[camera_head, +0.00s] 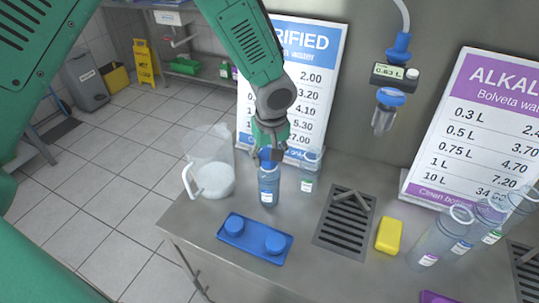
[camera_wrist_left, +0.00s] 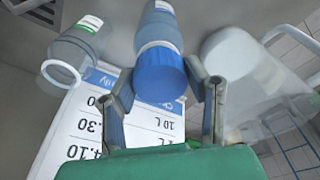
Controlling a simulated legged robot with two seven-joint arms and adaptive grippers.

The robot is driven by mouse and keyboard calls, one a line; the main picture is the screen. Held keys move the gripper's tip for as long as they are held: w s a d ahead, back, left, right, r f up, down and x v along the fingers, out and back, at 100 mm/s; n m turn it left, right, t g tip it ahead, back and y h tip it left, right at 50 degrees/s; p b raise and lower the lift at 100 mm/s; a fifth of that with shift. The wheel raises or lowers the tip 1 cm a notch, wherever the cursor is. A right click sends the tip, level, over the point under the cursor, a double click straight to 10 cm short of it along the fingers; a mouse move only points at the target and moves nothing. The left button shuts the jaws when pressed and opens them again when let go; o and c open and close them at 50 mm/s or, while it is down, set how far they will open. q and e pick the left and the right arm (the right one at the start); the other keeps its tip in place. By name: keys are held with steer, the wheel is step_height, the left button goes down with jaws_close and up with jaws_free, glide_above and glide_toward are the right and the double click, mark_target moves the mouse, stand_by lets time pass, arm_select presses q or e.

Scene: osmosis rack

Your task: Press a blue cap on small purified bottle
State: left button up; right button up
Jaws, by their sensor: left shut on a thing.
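My left gripper (camera_head: 267,150) comes down from above over a small clear blue bottle (camera_head: 268,186) that stands upright on the counter. It is shut on a blue cap (camera_wrist_left: 161,72), with one finger on each side of it. I cannot tell how far down the cap sits. My right gripper is not in view.
A clear jug (camera_head: 211,170) of white contents stands left of the bottle, and another clear bottle (camera_head: 309,172) stands close on its right. A price sign (camera_head: 318,85) stands behind.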

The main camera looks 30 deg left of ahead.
arm_select(q)
steer(key=shift+f, duration=0.4)
steer(key=shift+s+f, duration=0.1)
stand_by(0.5)
stand_by(0.5)
steer(key=o, duration=1.8)
steer(key=shift+c, duration=0.2)
steer(key=shift+r, duration=0.25)
steer(key=shift+r+p, duration=2.35)
steer(key=shift+r, duration=0.6)
